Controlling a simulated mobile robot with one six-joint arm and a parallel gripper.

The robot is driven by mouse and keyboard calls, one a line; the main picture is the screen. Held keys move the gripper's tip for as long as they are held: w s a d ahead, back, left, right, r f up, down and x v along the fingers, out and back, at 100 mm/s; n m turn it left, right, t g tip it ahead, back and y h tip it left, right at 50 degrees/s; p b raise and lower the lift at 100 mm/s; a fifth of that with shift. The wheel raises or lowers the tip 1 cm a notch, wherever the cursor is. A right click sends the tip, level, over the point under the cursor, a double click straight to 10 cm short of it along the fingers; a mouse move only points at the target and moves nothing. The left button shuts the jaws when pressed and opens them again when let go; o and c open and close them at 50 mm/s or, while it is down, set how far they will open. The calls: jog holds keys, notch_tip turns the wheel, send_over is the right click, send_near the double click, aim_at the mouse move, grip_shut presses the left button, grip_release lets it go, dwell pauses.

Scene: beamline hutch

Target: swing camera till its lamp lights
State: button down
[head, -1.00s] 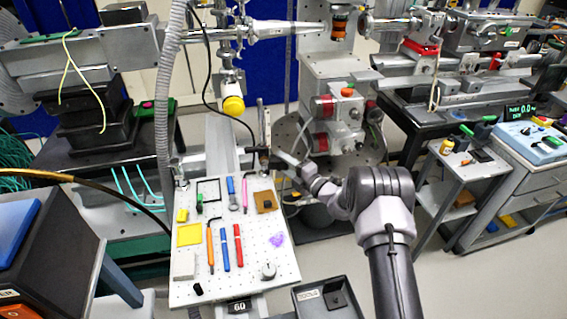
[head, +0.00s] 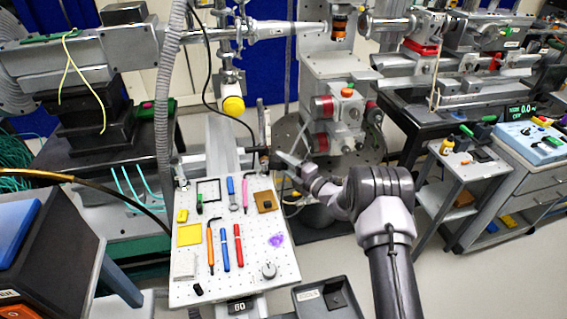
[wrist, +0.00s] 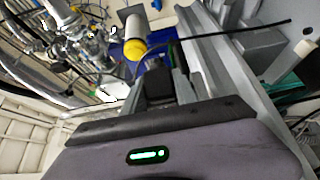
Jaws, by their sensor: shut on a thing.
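My gripper (head: 274,157) is shut at the end of my arm, just beyond the far right corner of the pegboard. Its tips meet a small dark piece (head: 263,156) beside a thin upright post; the grip itself is too small to make out. A grey housing and beam (head: 222,142) stand just left of it; I cannot tell whether this is the camera. No lamp on the camera can be made out.
A yellow-capped cylinder (head: 233,106) hangs above the grey beam, and also shows in the wrist view (wrist: 135,50). A white pegboard (head: 262,225) with several tools lies in front. A ribbed hose (head: 163,120) hangs at left. A grey stand with red-ended knobs (head: 335,85) rises behind my gripper.

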aim_at(280, 167)
dwell(0.4)
jog(key=p, duration=0.1)
jog(key=s+m+t+h+p, duration=0.1)
jog(key=shift+a+r+m+h+p, duration=0.2)
jog(key=shift+r+m+h+p, duration=0.1)
jog(key=shift+r+p, duration=0.05)
jog(key=m+t+h+p, duration=0.1)
jog(key=s+m+t+h, duration=0.1)
jog(key=h, duration=0.1)
jog(key=shift+s+a+f+p, duration=0.15)
jog(key=shift+p, duration=0.25)
jog(key=shift+s+f+m+t+h, duration=0.15)
jog(key=shift+s+m+t+h, duration=0.1)
jog(key=shift+m+t+h, duration=0.6)
jog(key=shift+g, duration=0.25)
jog(key=c, duration=1)
grip_release()
jog(key=shift+o, duration=0.2)
jog(key=shift+s, duration=0.1)
